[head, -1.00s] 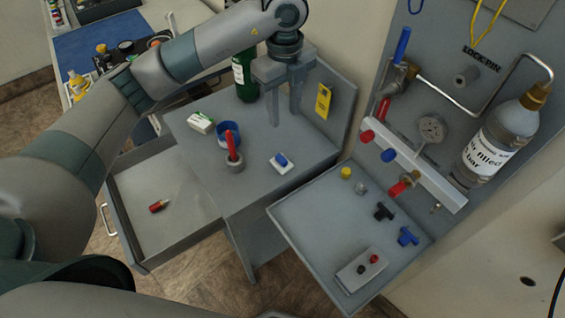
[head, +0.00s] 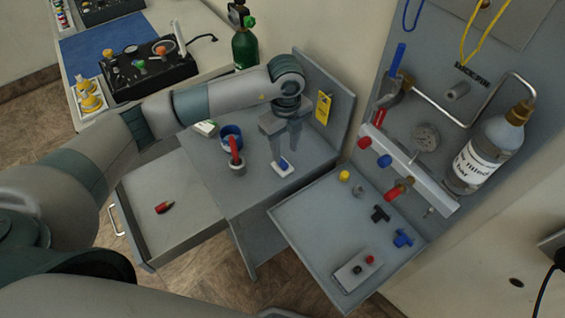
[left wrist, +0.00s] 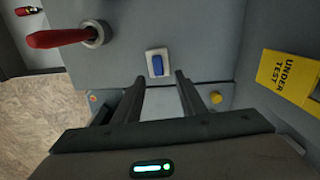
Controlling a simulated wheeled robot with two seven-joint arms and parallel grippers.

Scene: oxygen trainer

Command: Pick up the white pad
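The white pad (head: 288,173) lies on the grey cabinet top with a blue piece on it. It also shows in the left wrist view (left wrist: 150,54), just past my fingertips and roughly between their lines. My left gripper (head: 284,153) is open and empty, pointing down, with its fingers close above and behind the pad in the head view. I see no contact. In the left wrist view the two fingers (left wrist: 160,77) stand apart with nothing between them. My right gripper is not in view.
A red-handled tool in a round holder (head: 237,169) and a blue ring-shaped cup (head: 231,133) stand left of the pad. A yellow tag (head: 323,107) hangs on the upright panel at right. A lower tray (head: 310,225) holds small fittings. An open drawer (head: 185,225) is at left.

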